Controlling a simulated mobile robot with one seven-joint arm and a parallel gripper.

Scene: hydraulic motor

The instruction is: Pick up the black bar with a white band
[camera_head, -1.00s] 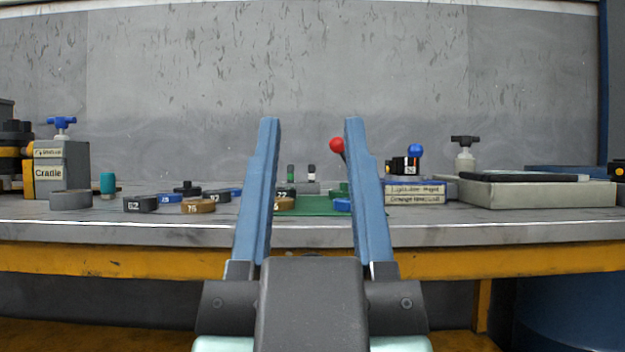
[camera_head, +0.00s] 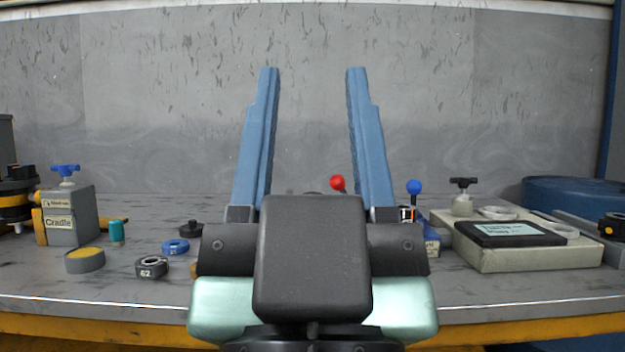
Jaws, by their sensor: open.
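My gripper (camera_head: 312,70) is open and empty, its two blue fingers pointing up over the bench in front of the grey wall. I cannot make out the black bar with a white band for certain now; the middle of the bench is hidden behind my gripper's dark body. A second earlier, two small upright pieces, one with green and one dark with a white part, stood there between the fingers.
A red ball-topped lever (camera_head: 338,183) and a blue ball-topped lever (camera_head: 414,187) show beside the right finger. At left are the Cradle block (camera_head: 72,222), a teal cylinder (camera_head: 116,232) and several rings. At right, a pale tray (camera_head: 490,258) carries a black tablet-like panel (camera_head: 510,234).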

